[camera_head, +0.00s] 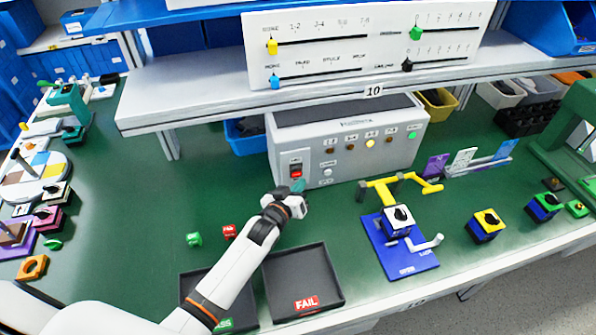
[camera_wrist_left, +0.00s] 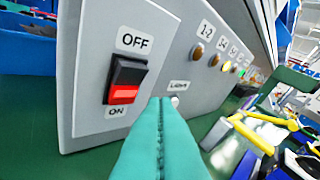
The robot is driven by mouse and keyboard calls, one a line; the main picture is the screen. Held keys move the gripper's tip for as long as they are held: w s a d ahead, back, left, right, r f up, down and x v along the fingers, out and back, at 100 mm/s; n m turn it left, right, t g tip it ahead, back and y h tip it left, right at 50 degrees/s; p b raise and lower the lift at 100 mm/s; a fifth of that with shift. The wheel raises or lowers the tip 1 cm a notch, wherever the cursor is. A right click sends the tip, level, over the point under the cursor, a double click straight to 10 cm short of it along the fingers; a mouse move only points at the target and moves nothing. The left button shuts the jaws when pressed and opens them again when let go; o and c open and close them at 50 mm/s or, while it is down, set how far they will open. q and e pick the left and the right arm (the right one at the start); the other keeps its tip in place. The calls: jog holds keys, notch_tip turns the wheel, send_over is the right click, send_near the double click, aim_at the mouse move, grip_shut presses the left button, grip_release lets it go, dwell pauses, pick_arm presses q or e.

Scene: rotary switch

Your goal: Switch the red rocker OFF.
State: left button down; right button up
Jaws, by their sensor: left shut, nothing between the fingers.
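The red rocker (camera_head: 296,171) sits on the front of a grey box (camera_head: 345,140), at its left end. In the left wrist view the rocker (camera_wrist_left: 125,80) is large, with a black upper part and a red lower part, between the labels OFF above and ON below. My left gripper (camera_head: 297,187) is in front of the box, just below and beside the rocker in the head view. In the left wrist view its teal fingers (camera_wrist_left: 160,105) are shut together and empty, to the right of the rocker. I cannot tell whether they touch the panel. My right gripper is not in view.
A white round button (camera_wrist_left: 174,101) labelled LIGHT is near the fingertips. Several small lamps (camera_head: 370,143) line the box, one lit yellow and one green. A shelf (camera_head: 180,90) overhangs the box.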

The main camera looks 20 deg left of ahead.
pick_arm(q)
jog(key=shift+w+a+r, duration=0.2)
jog(key=shift+w+a, duration=0.25)
jog(key=shift+w, duration=0.2)
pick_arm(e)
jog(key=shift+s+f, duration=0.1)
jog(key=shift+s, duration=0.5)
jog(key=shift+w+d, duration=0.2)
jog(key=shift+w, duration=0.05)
pick_arm(q)
jog(key=shift+w, duration=0.1)
dwell(0.7)
jog(key=shift+w+a, duration=0.25)
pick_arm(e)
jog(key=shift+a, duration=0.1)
pick_arm(q)
jog(key=shift+w+a+r, duration=0.1)
jog(key=shift+w+a, duration=0.05)
jog(key=shift+w, duration=0.15)
dwell(0.7)
jog(key=shift+s+d+p, duration=0.3)
jog(key=shift+s+d, duration=0.15)
jog(key=shift+s, duration=0.25)
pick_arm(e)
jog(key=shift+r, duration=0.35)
